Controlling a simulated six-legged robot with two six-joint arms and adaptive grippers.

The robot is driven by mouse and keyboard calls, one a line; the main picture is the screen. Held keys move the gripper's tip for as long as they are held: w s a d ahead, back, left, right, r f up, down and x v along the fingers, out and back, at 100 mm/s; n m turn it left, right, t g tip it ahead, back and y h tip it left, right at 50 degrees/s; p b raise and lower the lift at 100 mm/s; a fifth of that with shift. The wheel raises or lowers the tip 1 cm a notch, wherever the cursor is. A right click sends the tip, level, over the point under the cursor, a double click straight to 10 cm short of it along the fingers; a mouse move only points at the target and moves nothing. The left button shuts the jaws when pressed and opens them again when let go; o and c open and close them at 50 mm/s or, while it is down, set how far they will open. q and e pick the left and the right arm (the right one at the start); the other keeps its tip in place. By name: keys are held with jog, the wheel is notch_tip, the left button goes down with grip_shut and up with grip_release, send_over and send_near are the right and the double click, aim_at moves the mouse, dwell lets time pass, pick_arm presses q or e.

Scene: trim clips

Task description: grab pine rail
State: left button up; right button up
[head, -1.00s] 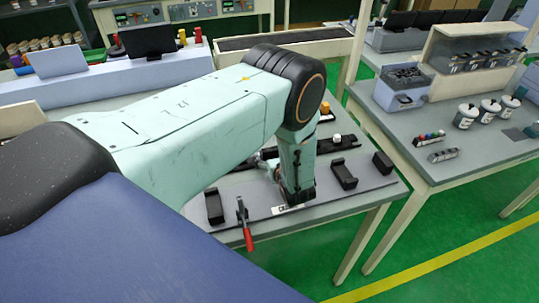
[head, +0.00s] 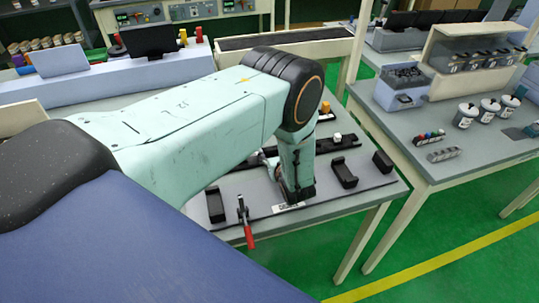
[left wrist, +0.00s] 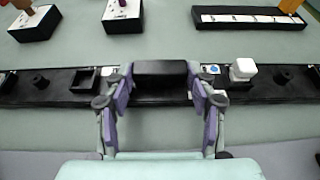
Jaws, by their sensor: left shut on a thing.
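A long black rail (left wrist: 55,88) runs across the left wrist view, with small black sockets, a white cube (left wrist: 243,69) and a raised black block (left wrist: 160,75) at its middle. It does not look pine-coloured. My left gripper (left wrist: 160,92) has its purple-padded fingers on either side of the raised block and is shut on it. In the head view, part of the rail (head: 347,141) shows behind my left gripper (head: 297,197), which points down over the grey board. My right gripper is not in view.
Black holders (head: 215,205) and (head: 344,173) stand on the board near my gripper, with a red-handled clamp (head: 246,222) at its front edge. A second bench (head: 445,165) with jars stands to the right, across a gap of green floor.

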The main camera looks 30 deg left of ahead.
pick_arm(q)
jog(key=shift+w, duration=0.2)
jog(key=c, duration=0.3)
jog(key=shift+c, duration=0.2)
jog(key=shift+s, duration=0.1)
notch_tip(320, 180, up, 10)
